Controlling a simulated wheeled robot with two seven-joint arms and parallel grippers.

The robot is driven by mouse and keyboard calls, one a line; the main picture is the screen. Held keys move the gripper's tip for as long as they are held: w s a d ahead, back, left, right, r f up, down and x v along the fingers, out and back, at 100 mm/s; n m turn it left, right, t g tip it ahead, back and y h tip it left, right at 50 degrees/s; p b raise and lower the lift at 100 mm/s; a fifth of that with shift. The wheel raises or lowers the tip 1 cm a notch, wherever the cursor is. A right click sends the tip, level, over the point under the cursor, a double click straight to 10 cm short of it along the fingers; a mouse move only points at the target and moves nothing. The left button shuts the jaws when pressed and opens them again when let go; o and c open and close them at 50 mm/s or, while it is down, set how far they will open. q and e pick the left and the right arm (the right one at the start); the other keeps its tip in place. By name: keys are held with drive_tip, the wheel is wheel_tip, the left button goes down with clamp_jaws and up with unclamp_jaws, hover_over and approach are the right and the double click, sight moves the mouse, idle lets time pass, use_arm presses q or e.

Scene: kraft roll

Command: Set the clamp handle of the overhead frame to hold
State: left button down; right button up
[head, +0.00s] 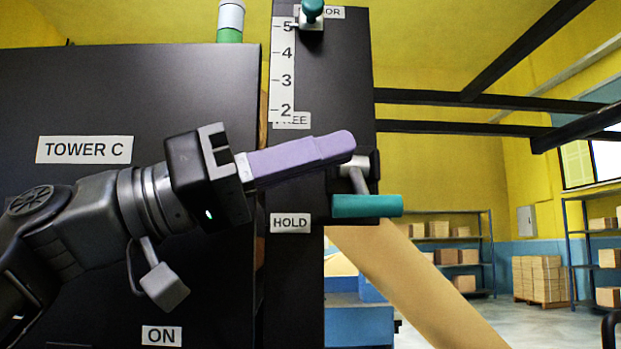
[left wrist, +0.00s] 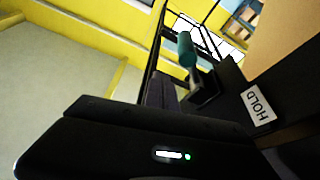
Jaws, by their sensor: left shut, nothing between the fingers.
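The clamp handle has a teal grip (head: 367,206) on a short metal lever, mounted on the dark upright of the frame. The lever hangs down from its pivot, with the grip a little above the height of the HOLD label (head: 290,223). The FREE label (head: 292,121) is higher up, partly covered by the scale. My left gripper (head: 348,143) has its purple fingers shut and empty, above the grip and overlapping the pivot area in the head view; I cannot tell if they touch. The left wrist view also shows the grip (left wrist: 187,48) and HOLD label (left wrist: 257,103). My right gripper is not in view.
A dark cabinet marked TOWER C (head: 84,150) stands behind my left arm. A numbered scale (head: 284,70) and a second teal knob (head: 312,10) are above the handle. A tan kraft paper web (head: 410,285) slopes below it. Shelves with boxes (head: 440,230) stand far back.

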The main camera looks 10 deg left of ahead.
use_arm(q)
drive_tip(key=f+m+b, duration=0.1)
drive_tip(key=f+m+g+b, duration=0.1)
drive_tip(key=w+f+m+b, duration=0.1)
drive_tip(key=shift+a+m, duration=0.25)
drive_tip(key=shift+m, duration=0.05)
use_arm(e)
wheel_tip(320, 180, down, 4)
use_arm(q)
drive_tip(key=shift+w+f, duration=0.1)
drive_tip(key=shift+f, duration=0.1)
drive_tip(key=shift+r, duration=0.1)
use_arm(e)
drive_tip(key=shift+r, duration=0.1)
use_arm(q)
wheel_tip(320, 180, up, 5)
drive_tip(key=s+p, duration=0.1)
drive_tip(key=p, duration=0.3)
drive_tip(key=w+f+b+v, duration=0.1)
drive_tip(key=b+v, duration=0.2)
drive_tip(key=v, duration=0.7)
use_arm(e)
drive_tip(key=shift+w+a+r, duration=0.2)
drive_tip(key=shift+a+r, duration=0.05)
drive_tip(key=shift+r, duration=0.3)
use_arm(q)
drive_tip(key=shift+f+h, duration=0.1)
drive_tip(key=shift+h, duration=0.2)
